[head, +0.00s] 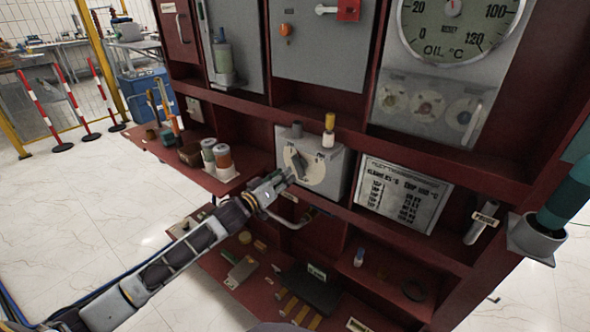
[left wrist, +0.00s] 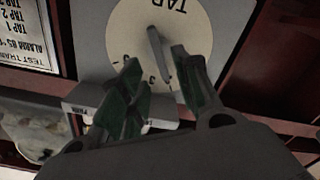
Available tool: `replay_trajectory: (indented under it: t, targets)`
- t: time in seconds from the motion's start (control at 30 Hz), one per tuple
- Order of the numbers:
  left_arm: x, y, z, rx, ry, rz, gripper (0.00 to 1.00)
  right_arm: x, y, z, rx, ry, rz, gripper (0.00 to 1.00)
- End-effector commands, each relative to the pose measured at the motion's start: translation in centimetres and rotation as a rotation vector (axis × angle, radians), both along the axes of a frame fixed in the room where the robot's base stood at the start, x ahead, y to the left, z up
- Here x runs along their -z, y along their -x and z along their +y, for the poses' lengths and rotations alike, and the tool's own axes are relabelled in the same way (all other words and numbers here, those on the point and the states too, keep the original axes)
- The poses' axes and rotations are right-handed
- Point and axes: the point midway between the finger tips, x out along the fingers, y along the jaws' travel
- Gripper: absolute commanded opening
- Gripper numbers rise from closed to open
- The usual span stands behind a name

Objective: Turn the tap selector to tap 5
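The tap selector is a grey box (head: 335,169) with a round cream dial (head: 316,172) and a dark pointer knob (head: 299,163), in the middle of the red cabinet in the head view. In the left wrist view the dial (left wrist: 139,27) shows upside down with "TAP" lettering, and the grey knob (left wrist: 157,48) slants across it. My left gripper (head: 288,174) is at the dial's lower left. In the left wrist view its fingers (left wrist: 157,62) are apart, with the knob's end between them; contact cannot be told. Some dial numbers are hidden by the fingers. My right gripper is not in view.
A printed plate (head: 402,194) is right of the selector. A yellow-topped bottle (head: 329,131) stands on the box. Jars (head: 223,160) sit on the shelf at left. A curved handle (head: 290,221) is below the box. An oil gauge (head: 455,25) is above right.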

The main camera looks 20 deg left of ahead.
Motion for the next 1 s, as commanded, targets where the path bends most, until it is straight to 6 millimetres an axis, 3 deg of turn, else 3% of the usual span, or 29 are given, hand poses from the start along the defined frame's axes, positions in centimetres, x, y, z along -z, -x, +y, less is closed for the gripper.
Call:
replay_trajectory:
  t: [1.0]
  targets:
    - [0.0, -5.8, -2.1, 0.000, -0.002, -0.001, 0.32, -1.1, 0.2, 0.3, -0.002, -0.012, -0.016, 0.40]
